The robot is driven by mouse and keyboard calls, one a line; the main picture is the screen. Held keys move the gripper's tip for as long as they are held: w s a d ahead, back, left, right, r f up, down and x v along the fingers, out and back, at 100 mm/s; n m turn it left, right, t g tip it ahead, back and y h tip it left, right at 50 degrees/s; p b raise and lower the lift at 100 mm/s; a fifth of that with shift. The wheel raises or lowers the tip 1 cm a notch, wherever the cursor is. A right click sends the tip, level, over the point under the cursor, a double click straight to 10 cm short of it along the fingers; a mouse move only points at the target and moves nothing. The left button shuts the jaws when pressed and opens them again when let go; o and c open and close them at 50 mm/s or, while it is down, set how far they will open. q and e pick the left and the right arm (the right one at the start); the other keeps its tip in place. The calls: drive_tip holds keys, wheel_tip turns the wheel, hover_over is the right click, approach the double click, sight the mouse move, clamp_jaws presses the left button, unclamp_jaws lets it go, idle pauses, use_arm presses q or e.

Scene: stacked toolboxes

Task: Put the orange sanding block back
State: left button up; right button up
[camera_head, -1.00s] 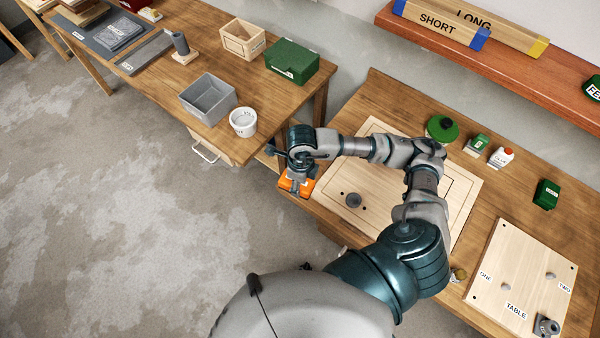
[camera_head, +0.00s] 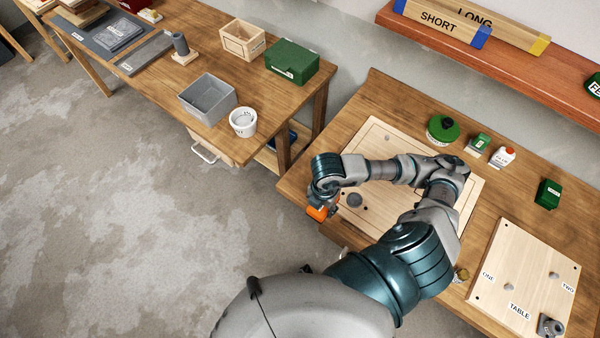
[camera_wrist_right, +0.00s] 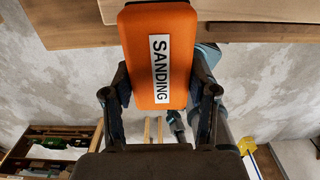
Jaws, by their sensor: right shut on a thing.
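The orange sanding block (camera_wrist_right: 158,60) is between the fingers of my right gripper (camera_wrist_right: 160,95), with its white SANDING label facing the wrist camera. In the head view the block (camera_head: 317,213) shows as a small orange patch below my right gripper (camera_head: 326,204), at the front left edge of the right-hand workbench (camera_head: 345,108). The gripper is shut on it. My arm hides part of the block in the head view. I cannot tell there whether the block touches the bench. My left gripper is not in view.
A pale wooden board (camera_head: 375,140) lies under my right arm. A second bench on the left bears a grey bin (camera_head: 208,98), a white cup (camera_head: 243,122) and a green box (camera_head: 292,60). Open floor lies at left.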

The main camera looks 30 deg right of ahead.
drive_tip(key=shift+w, duration=0.4)
drive_tip(key=w, duration=0.4)
drive_tip(key=w+d+f+p, duration=0.1)
drive_tip(key=w, duration=0.3)
drive_tip(key=w+d, duration=0.1)
drive_tip(key=w, duration=0.4)
drive_tip(key=shift+w+d+f+p, duration=0.1)
drive_tip(key=shift+f+p, duration=0.1)
drive_tip(key=shift+p, duration=0.15)
drive_tip(key=shift+w, duration=0.25)
drive_tip(key=shift+w+f+p, duration=0.3)
drive_tip(key=shift+w+f, duration=0.05)
drive_tip(key=shift+f, duration=0.3)
drive_tip(key=shift+w+f+p, duration=0.25)
drive_tip(key=shift+w+f, duration=0.1)
drive_tip(key=shift+f, duration=0.55)
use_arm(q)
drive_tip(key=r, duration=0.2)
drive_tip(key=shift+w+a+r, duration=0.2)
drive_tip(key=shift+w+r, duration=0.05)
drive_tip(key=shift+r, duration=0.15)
use_arm(e)
drive_tip(key=shift+f, duration=0.1)
drive_tip(key=shift+d, duration=0.1)
